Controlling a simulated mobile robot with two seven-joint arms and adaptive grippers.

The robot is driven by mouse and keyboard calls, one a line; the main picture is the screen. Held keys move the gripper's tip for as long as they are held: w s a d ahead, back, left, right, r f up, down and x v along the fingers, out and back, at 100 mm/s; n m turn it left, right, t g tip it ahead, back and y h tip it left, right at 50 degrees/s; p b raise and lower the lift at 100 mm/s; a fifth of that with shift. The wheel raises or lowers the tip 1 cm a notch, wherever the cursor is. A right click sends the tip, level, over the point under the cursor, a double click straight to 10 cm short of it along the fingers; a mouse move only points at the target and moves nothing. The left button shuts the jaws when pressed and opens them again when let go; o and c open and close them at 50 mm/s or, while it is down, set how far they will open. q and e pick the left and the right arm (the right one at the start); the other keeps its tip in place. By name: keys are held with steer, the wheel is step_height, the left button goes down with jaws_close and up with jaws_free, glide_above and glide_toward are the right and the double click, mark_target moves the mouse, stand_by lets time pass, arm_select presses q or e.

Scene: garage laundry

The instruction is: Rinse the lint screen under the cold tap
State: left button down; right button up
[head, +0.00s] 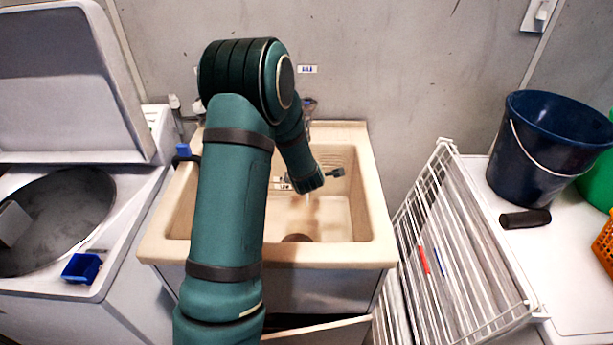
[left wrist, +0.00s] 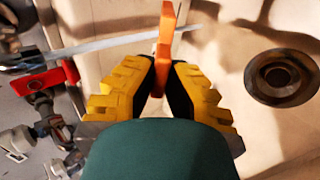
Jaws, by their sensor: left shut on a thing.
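My left gripper (left wrist: 163,70) is shut on a thin orange piece (left wrist: 166,40) in the left wrist view. The piece may be the lint screen or its handle; I cannot tell. In the head view my left arm reaches over the beige sink (head: 378,220), and its fingers are hidden. A pale streak like running water (left wrist: 110,45) leaves a dark spout (left wrist: 18,62) and crosses by the orange piece; contact is unclear. A red tap part (left wrist: 48,80) shows beside it. A blue tap handle (head: 183,150) is at the sink's left edge. My right gripper is out of view.
The drain (left wrist: 283,78) is right of the gripper. An open washer (head: 60,200) with a blue box (head: 82,267) on its rim stands left. Right are a white wire rack (head: 440,250) and a white top with a dark blue bucket (head: 540,150) and black cylinder (head: 525,219).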

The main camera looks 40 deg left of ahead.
arm_select(q)
steer(key=s+d+r, duration=0.2)
steer(key=s+d, duration=0.2)
steer(key=s, duration=0.1)
steer(key=shift+s+d+r, duration=0.15)
steer(key=shift+s+d, duration=0.2)
steer(key=shift+d, duration=0.05)
stand_by(0.3)
stand_by(1.0)
steer(key=s+d+r+p, duration=0.2)
steer(key=s+r+p, duration=0.1)
steer(key=r+p, duration=0.5)
steer(key=shift+d+r, duration=0.25)
steer(key=shift+r, duration=0.75)
